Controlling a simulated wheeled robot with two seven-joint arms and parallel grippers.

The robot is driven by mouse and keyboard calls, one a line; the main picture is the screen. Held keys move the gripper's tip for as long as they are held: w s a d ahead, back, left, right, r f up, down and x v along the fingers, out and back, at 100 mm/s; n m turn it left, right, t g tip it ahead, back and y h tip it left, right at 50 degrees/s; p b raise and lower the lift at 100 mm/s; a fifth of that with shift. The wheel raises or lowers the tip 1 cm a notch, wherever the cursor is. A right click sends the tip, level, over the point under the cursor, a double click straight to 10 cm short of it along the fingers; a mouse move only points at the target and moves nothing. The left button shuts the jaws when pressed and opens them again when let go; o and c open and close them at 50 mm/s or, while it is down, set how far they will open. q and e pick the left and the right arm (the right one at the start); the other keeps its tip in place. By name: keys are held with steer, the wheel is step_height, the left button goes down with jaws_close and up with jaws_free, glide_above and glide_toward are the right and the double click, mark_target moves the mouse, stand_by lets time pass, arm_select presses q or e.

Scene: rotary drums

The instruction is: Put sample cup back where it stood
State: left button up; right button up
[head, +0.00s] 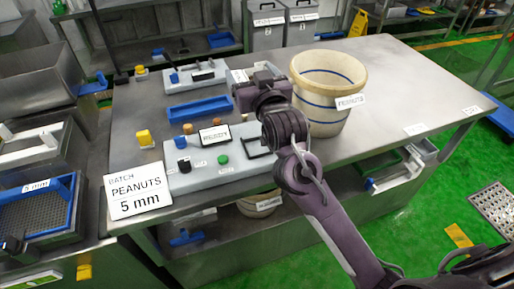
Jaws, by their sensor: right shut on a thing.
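My right gripper (243,97) is over the steel table, left of the cream bucket, and its arm comes in from the lower right. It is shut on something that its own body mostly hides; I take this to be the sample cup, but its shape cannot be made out. The cream bucket (318,118) has blue bands and a label that seems to read PEANUTS. A blue tray (199,109) lies left of the gripper. My left gripper is not in view.
A grey control panel (195,181) with a READY display (214,135) and a green button stands at the table's front. A BATCH PEANUTS 5 mm sign (138,192) is at its left. A scale-like device (195,75) stands behind the tray. The table's right side (410,90) is clear.

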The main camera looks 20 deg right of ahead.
steer(key=shift+w+r, duration=0.15)
steer(key=shift+r, duration=0.2)
steer(key=shift+f, duration=0.1)
step_height(320, 180, down, 18)
steer(key=shift+f+p, duration=0.1)
steer(key=shift+p, duration=0.9)
steer(key=shift+f+p, duration=0.35)
steer(key=shift+p, duration=0.05)
steer(key=shift+f, duration=0.25)
